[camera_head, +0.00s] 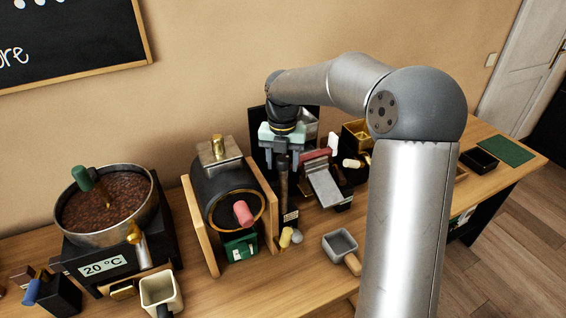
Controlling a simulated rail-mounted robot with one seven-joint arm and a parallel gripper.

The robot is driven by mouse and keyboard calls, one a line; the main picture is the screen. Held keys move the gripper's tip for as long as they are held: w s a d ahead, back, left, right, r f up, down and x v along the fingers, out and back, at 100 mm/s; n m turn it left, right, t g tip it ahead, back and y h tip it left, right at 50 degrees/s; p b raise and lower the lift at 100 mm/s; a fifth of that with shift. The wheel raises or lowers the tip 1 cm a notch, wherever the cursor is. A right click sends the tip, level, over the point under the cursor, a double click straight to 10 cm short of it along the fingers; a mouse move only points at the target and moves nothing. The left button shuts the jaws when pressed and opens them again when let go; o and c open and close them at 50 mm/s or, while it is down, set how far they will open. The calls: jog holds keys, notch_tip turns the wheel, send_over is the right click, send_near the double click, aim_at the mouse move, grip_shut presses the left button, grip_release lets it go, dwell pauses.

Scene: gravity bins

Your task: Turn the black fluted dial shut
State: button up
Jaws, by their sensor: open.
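My gripper (283,143) points down at the back of the table, in front of a dark upright panel (260,150). It is open, with pale green-grey parts around its body; its fingertips are small and hard to make out. A dark upright column (285,185) stands directly below it, with a small label near its foot. I cannot pick out the black fluted dial for certain. Part of the area around the gripper is covered by the gripper itself, and I cannot tell whether it touches anything.
Left of my gripper stands a black drum (222,190) between wooden sides, with a pink knob (243,213). A grey sloping chute (325,186) is close on the right. A grey scoop (340,243) lies in front. A bowl of brown grains (148,216) stands far left.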

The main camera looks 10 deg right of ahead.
dwell(0.3)
jog(key=m, duration=0.6)
jog(key=shift+r, duration=0.1)
dwell(0.3)
jog(key=c, duration=1)
jog(key=shift+o, duration=0.2)
jog(key=shift+n, duration=0.9)
jog(key=o, duration=1)
jog(key=shift+r, duration=0.1)
